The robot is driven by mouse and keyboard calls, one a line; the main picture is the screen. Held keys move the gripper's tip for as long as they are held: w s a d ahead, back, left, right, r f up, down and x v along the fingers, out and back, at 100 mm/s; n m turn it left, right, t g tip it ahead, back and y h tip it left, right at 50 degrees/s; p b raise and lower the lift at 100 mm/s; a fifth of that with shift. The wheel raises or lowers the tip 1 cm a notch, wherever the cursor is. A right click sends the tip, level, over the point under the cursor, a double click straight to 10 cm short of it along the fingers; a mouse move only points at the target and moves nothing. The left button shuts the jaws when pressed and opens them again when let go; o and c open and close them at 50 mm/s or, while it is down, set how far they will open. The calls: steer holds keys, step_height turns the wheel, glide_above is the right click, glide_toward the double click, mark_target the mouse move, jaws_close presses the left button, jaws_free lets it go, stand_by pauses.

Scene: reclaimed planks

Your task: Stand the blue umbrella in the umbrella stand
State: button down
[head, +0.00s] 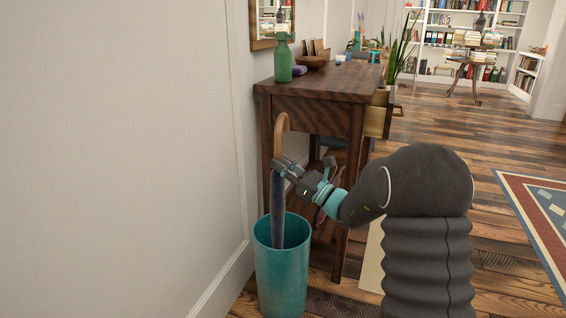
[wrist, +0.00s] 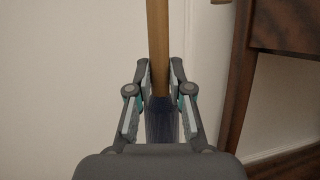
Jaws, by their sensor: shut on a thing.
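The blue umbrella (head: 277,212) is upright, with its curved wooden handle at the top. Its lower end is inside the teal umbrella stand (head: 281,277), below the rim; the tip is hidden by the stand's wall. My gripper (head: 281,168) is shut on the umbrella just below the handle. In the wrist view, my gripper's fingers (wrist: 160,82) close on both sides of the wooden shaft, where it meets the blue cloth of the umbrella (wrist: 161,118). I cannot tell whether the tip touches the stand's bottom.
A dark wooden console table (head: 312,106) stands right behind the stand, with a green bottle (head: 283,60) and bowl on top. The white wall (head: 130,150) is close on the left.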

mark_target(284, 177)
steer(key=shift+f, duration=1.7)
